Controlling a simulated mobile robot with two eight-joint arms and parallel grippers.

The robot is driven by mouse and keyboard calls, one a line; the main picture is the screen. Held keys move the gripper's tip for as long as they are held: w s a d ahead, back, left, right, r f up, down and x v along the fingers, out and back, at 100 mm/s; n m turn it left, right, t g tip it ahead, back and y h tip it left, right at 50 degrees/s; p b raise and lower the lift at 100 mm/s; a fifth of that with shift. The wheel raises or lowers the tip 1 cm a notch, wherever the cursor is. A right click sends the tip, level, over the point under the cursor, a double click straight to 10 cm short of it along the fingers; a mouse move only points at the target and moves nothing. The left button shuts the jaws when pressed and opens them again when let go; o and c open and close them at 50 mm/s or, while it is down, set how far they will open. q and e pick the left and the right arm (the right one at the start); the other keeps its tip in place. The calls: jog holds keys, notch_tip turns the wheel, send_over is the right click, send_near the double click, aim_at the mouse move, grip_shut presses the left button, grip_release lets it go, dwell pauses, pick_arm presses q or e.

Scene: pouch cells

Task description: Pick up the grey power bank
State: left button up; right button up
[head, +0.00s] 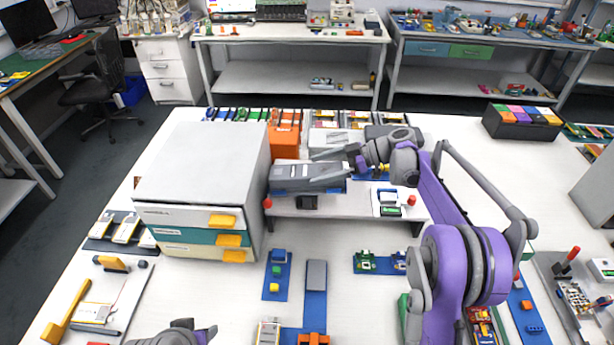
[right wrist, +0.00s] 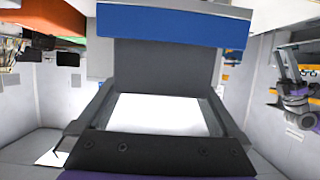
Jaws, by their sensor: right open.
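A grey, box-shaped block (head: 288,171), which looks like the power bank, lies on a blue mat on the low white shelf, beside the drawer unit. My right gripper (head: 320,169) reaches in from the right at this block, its jaws open. In the right wrist view a dark grey block (right wrist: 165,65) fills the space at the fingertips, with a blue edge above it; whether the fingers touch it, I cannot tell. A second flat grey slab (head: 316,275) lies on a blue mat on the table in front. Part of my left gripper (head: 187,333) shows at the bottom edge; its fingers are mostly cut off.
The white drawer unit (head: 200,165) stands close left of the shelf. An orange holder (head: 285,139) stands behind it. Several small parts lie on the table in front.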

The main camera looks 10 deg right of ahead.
aim_at(310, 170)
jog(key=x, duration=0.4)
jog(key=shift+w, duration=0.1)
jog(key=shift+d+r, duration=0.1)
jog(key=c, duration=0.4)
grip_shut()
